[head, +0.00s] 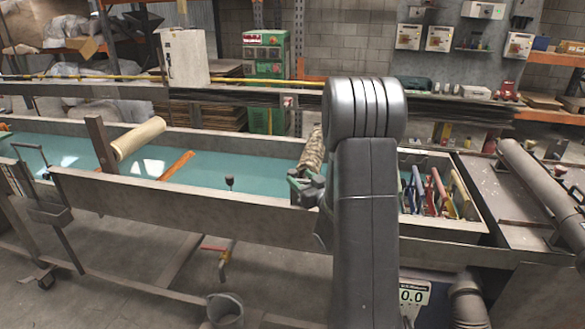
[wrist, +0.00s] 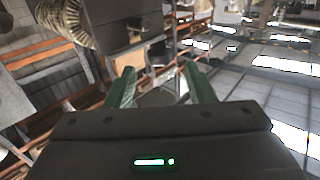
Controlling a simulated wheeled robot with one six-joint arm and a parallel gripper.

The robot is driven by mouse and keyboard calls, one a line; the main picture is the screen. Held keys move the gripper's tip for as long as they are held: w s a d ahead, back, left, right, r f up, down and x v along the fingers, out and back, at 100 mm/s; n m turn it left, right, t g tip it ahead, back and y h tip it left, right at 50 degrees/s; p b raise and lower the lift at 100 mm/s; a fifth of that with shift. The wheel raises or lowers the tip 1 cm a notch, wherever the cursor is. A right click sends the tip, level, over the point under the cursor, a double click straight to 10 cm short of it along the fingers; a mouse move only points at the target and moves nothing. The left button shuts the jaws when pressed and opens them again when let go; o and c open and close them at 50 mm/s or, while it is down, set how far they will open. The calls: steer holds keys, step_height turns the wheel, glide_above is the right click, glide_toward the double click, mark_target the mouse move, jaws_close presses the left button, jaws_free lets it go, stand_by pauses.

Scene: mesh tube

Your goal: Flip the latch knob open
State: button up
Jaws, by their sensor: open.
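A small dark reddish knob (head: 229,182) stands on a thin stem at the front wall of the long trough in the head view. It looks upright, and I cannot tell for sure that it is the latch knob. My gripper (head: 297,184) is to the right of it, over the trough's front edge, apart from it. In the wrist view, my gripper (wrist: 160,78) has its two green fingers spread, with nothing held between them. A dark block (wrist: 118,27) with a small round feature lies beyond the fingers; I cannot tell what it is.
The trough (head: 170,204) holds teal liquid. A pale roll (head: 138,138) and an orange bar (head: 177,165) lie across it at left. A tray of coloured-handled tools (head: 437,195) is right of my arm. A bucket (head: 225,309) stands on the floor below.

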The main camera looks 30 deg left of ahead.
mark_target(295, 174)
steer(key=shift+p+x, duration=0.55)
steer(key=shift+x, duration=2.05)
steer(key=c, duration=1)
